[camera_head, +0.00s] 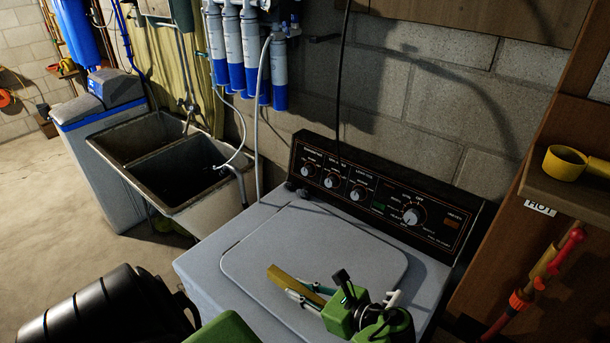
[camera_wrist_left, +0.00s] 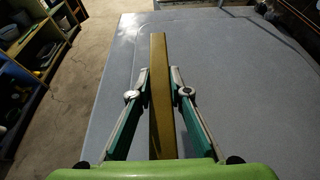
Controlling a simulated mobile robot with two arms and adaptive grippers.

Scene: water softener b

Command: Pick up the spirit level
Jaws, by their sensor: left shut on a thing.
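The spirit level is a yellow-brown bar (camera_wrist_left: 160,70), seen lengthwise between the fingers in the left wrist view. Its near end is hidden behind the green gripper body. In the head view the spirit level (camera_head: 284,279) shows above the washing machine lid, slanting from upper left to lower right. My left gripper (camera_wrist_left: 160,88) is shut on it, with one finger on each side. The gripper also shows in the head view (camera_head: 305,293), over the front part of the lid. I cannot tell whether the bar touches the lid. My right gripper is not in view.
The washing machine (camera_head: 330,240) has a raised control panel (camera_head: 385,195) at its back. A concrete double sink (camera_head: 170,165) stands left of it. A shelf (camera_head: 570,190) with a yellow scoop (camera_head: 566,162) is at the right. White-and-blue filters (camera_head: 250,55) hang above.

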